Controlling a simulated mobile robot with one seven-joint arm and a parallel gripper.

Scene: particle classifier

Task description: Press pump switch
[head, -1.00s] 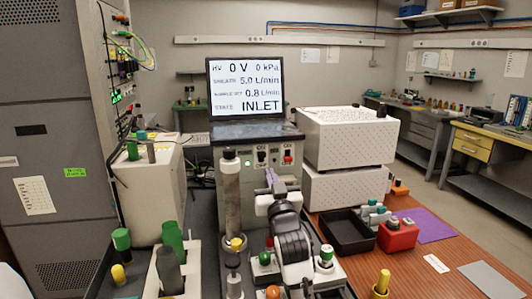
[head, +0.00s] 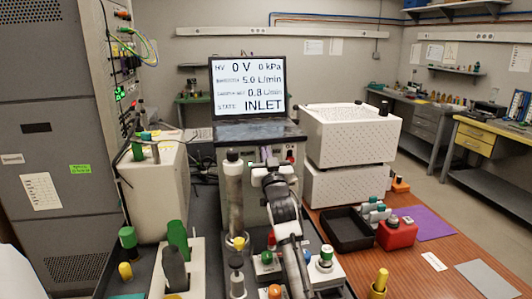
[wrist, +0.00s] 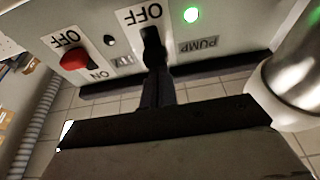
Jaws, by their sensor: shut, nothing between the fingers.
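The pump panel (head: 257,184) is the front of the grey box under the screen. In the wrist view, upside down, a black switch (wrist: 151,38) sits by an OFF label, near the PUMP label (wrist: 199,45) and a lit green lamp (wrist: 191,15). My gripper (wrist: 150,82) is shut and empty, with its fingertips right at the lower end of the black switch. I cannot tell whether they touch it. In the head view my gripper (head: 268,156) is in front of the panel and covers the black switch.
A red switch (wrist: 75,59) is beside the black one. A metal cylinder (head: 233,195) stands close left of my arm. Colour-capped fittings (head: 266,258) stand below. The screen (head: 248,85) reads 0 V, 0 kPa, INLET. White perforated boxes (head: 350,140) stand to the right.

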